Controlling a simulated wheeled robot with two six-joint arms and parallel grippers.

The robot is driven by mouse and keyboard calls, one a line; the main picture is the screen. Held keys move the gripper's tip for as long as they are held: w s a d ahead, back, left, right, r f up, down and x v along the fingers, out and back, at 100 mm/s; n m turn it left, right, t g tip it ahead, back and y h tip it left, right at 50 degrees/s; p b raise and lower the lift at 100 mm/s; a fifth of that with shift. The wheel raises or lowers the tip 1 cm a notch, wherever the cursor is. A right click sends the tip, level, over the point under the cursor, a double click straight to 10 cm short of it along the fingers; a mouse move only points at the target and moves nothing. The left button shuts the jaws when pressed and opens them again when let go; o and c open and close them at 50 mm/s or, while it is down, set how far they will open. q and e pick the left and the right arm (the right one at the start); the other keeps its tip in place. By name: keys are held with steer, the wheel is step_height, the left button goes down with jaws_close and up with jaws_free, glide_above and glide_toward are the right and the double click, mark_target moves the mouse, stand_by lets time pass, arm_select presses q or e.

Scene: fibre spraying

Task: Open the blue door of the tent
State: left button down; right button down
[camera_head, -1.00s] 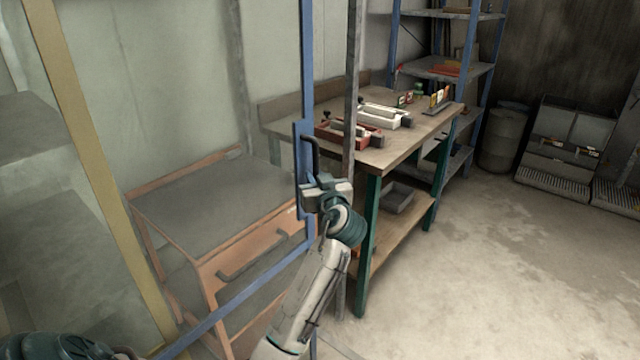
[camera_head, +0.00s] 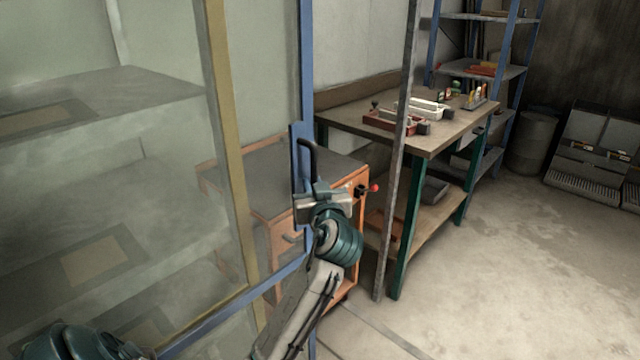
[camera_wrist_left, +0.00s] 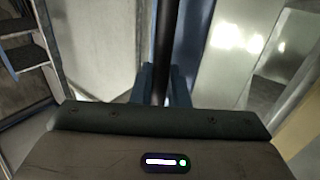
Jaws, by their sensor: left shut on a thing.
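The tent's blue door shows as a blue frame (camera_head: 307,60) with a clear panel; its lower rail runs down to the left. A black bar handle (camera_head: 311,158) sits on a blue plate at the door's upright edge. My left gripper (camera_head: 318,192) is shut on the lower part of this handle. In the left wrist view, the dark handle (camera_wrist_left: 166,45) stands upright between the fingers of my left gripper (camera_wrist_left: 164,88). The door edge stands apart from the grey post (camera_head: 403,130) to its right. My right gripper is not in view.
A yellow upright (camera_head: 222,120) stands left of the door edge. An orange cabinet (camera_head: 275,205) shows behind the clear panel. Beyond the post are a workbench (camera_head: 445,130) with tools and a blue shelf rack (camera_head: 480,70). The floor (camera_head: 500,270) at the right is clear.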

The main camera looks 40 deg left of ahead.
arm_select(q)
steer(key=shift+s, duration=0.3)
steer(key=c, duration=1.8)
jaws_free()
steer(key=shift+d, duration=0.1)
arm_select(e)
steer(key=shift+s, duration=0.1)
